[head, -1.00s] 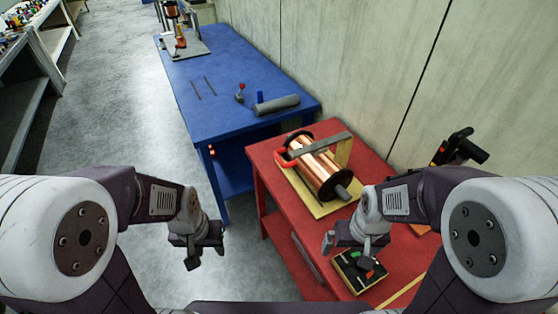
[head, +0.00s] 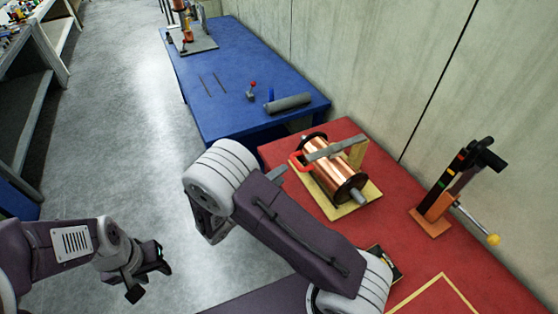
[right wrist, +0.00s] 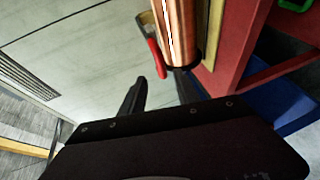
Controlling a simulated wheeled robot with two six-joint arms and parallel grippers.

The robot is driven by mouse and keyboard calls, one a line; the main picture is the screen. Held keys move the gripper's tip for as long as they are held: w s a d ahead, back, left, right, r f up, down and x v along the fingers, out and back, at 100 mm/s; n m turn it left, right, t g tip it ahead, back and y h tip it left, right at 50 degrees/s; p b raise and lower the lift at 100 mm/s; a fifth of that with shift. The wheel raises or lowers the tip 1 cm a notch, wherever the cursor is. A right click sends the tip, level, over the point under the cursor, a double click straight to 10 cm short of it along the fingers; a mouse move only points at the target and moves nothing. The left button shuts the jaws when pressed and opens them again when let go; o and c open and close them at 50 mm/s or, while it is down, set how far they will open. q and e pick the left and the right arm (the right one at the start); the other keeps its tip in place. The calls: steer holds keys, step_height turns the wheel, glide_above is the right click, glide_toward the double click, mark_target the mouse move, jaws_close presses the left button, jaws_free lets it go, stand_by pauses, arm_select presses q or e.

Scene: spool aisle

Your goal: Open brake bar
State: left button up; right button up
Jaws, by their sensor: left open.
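The brake bar (head: 333,146) is a grey bar lying across the top of a copper wire spool (head: 330,164). Its red handle (head: 297,163) is at the left end, and shows in the right wrist view (right wrist: 157,58) ahead of the fingers. My right gripper (right wrist: 160,88) is open and empty, its two fingers apart with the handle beyond the gap. In the head view my right arm mostly hides this gripper, just left of the handle. My left gripper (head: 150,281) is open and empty over the floor at lower left.
The spool sits on a yellow base (head: 342,210) on the red table (head: 440,262). An orange and black stand (head: 440,195) with a yellow-tipped lever is to the right. A blue table (head: 222,80) with a grey roll and rods is behind. The grey floor at left is clear.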

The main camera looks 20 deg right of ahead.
mark_target(295, 165)
steer(key=p+x, duration=0.2)
steer(key=x, duration=0.6)
steer(key=shift+d+f, duration=0.1)
steer(key=shift+d, duration=0.2)
steer(key=shift+w+d+f, duration=0.15)
steer(key=shift+w+d, duration=0.05)
steer(key=shift+d, duration=0.2)
steer(key=shift+a, duration=0.1)
jaws_close()
stand_by(0.5)
